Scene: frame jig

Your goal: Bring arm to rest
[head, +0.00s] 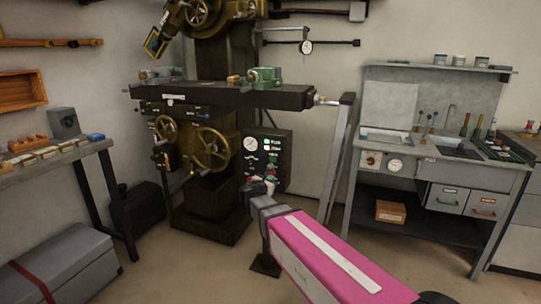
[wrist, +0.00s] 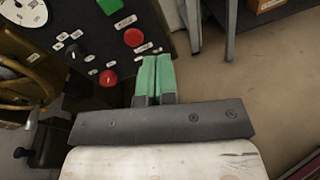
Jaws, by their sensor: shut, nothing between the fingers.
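My gripper (wrist: 153,62) shows in the wrist view as two green fingers side by side, shut with nothing between them. They extend from a dark grey crossbar and point towards the foot of a black control panel (wrist: 105,40). I cannot tell whether they touch it. In the head view my pink arm reaches from the lower right to the middle, and its grey end is in front of the machine beside the control panel (head: 276,143). The fingers are small and hard to make out there.
A dark milling machine (head: 215,210) with a long table and handwheels stands behind my arm. A workbench (head: 80,155) is at the left above a grey chest (head: 60,275). A grey sink bench (head: 470,170) is at the right, with a cardboard box (head: 391,211) on its lower shelf.

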